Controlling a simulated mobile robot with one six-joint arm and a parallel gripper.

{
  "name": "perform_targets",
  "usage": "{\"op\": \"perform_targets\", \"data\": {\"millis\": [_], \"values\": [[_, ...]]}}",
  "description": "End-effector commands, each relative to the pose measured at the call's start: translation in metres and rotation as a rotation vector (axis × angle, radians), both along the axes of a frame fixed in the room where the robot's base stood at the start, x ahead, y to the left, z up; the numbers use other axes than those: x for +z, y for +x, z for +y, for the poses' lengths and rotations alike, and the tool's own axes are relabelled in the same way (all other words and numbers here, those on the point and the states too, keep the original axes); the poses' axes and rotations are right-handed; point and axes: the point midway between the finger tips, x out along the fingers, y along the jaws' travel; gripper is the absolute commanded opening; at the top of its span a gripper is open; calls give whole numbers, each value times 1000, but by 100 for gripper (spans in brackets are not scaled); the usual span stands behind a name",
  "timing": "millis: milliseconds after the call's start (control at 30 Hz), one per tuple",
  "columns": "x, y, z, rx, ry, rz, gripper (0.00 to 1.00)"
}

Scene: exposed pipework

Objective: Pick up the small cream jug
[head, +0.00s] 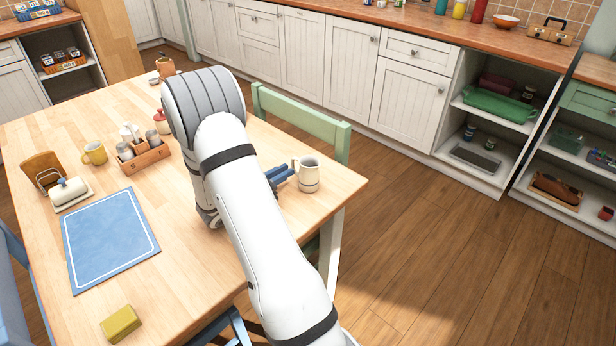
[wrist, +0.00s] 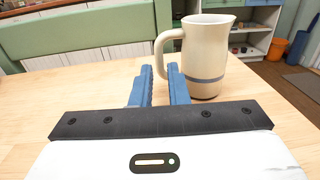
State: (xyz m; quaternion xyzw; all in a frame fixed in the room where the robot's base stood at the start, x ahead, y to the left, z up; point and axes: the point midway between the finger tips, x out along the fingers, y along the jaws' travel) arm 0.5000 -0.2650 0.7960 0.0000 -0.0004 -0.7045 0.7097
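The small cream jug (head: 309,178) stands upright near the right corner of the wooden table. It has a grey-blue band low on its body, and its handle points left, toward my gripper. In the wrist view the jug (wrist: 208,60) stands just ahead and to the right. My gripper (head: 283,174) has blue fingers, which show in the wrist view (wrist: 163,78) apart with a gap between them. The fingertips are close to the handle, and the right finger overlaps the jug's lower left side. I cannot tell whether they touch it.
A green chair (head: 300,122) stands behind the table edge. A wooden caddy (head: 144,157) with shakers, a yellow mug (head: 95,153), a blue mat (head: 108,238) and a yellow sponge (head: 121,323) are on the left. The table just around the jug is clear.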

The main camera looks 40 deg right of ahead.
Motion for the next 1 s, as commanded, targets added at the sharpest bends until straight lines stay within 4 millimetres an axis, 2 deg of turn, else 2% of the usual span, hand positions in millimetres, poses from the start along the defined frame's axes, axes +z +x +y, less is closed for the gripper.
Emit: {"op": "perform_targets", "data": {"millis": [167,400,500,767,933,1000], "values": [[0,0,-12,-1,0,1,14],[0,0,-47,-3,0,0,14],[0,0,-56,-2,0,0,14],[1,0,-58,0,0,0,14],[1,0,-58,-2,0,0,0],[1,0,-58,-2,0,0,0]]}}
